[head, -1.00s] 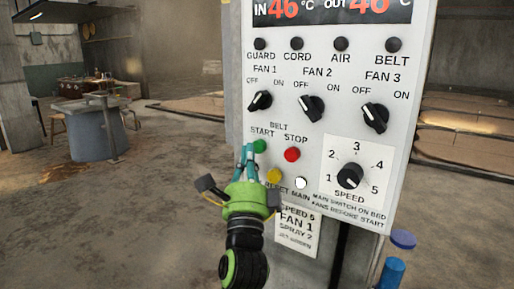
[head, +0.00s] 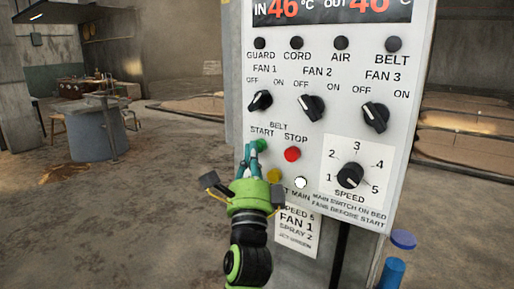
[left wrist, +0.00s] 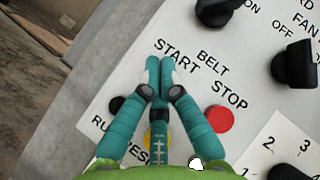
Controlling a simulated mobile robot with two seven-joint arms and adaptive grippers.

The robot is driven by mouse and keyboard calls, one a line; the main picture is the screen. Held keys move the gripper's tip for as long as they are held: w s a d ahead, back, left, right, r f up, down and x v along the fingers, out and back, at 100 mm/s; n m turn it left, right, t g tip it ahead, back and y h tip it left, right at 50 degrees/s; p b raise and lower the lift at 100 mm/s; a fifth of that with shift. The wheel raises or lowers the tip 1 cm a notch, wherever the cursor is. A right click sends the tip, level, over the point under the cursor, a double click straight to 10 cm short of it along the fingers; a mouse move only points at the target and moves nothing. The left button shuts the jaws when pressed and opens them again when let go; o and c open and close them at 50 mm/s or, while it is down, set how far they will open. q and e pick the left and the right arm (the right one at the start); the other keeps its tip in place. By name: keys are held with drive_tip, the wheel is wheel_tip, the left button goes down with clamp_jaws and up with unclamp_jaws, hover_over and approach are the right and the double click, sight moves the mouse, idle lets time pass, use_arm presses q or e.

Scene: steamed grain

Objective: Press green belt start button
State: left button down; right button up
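The green belt start button (head: 261,145) sits under the word START on the white control panel (head: 330,135). My left gripper (head: 254,153) is in front of the panel, its teal fingertips at the lower left edge of the green button and partly covering it. In the left wrist view the two fingers (left wrist: 160,76) are together, with nothing seen between them, and their tips lie just below the word START. The green button is hidden behind them there. I cannot tell whether the tips touch it. My right gripper is not in view.
The red stop button (head: 292,154) is just right of the green one. A yellow button (head: 274,175) and a white button (head: 300,182) are below. Black fan knobs (head: 311,108) are above, and a speed knob (head: 350,175) is at right. The four lamps above are dark.

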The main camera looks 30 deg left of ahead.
use_arm(q)
drive_tip(key=shift+w, duration=0.2)
idle(0.3)
drive_tip(key=shift+s, duration=0.1)
drive_tip(key=shift+s+p, duration=0.3)
drive_tip(key=shift+s, duration=0.5)
drive_tip(key=shift+s+a+p, duration=0.2)
drive_tip(key=shift+s+p, duration=0.6)
drive_tip(key=shift+s, duration=1.65)
drive_tip(key=shift+f, duration=0.1)
